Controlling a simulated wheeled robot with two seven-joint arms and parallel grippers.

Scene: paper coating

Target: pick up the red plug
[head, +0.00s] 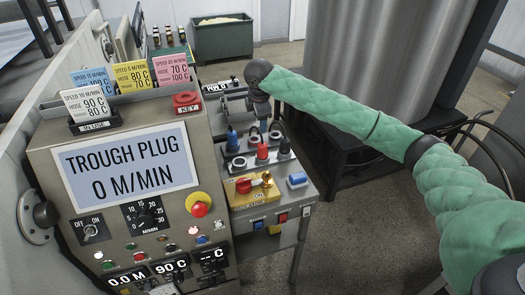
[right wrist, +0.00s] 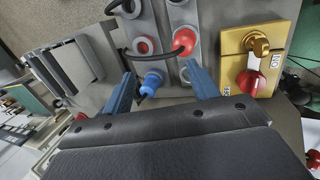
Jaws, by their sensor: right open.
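The red plug (head: 262,152) stands upright in the middle of a row of three on the grey socket panel. In the right wrist view the red plug (right wrist: 184,40) shows its round head, with a black cable beside it. My right gripper (right wrist: 161,68) is open and empty. In the right wrist view the blue plug (right wrist: 152,82) shows between its blue fingers, and the red plug lies beyond their tips. My left gripper is not in view.
A gold plate (head: 257,188) with a red valve handle sits in front of the plugs. The large control box (head: 120,215) with a display stands at left. A red KEY item (head: 187,103) lies on top of it. A metal drum (head: 410,60) stands behind my right arm.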

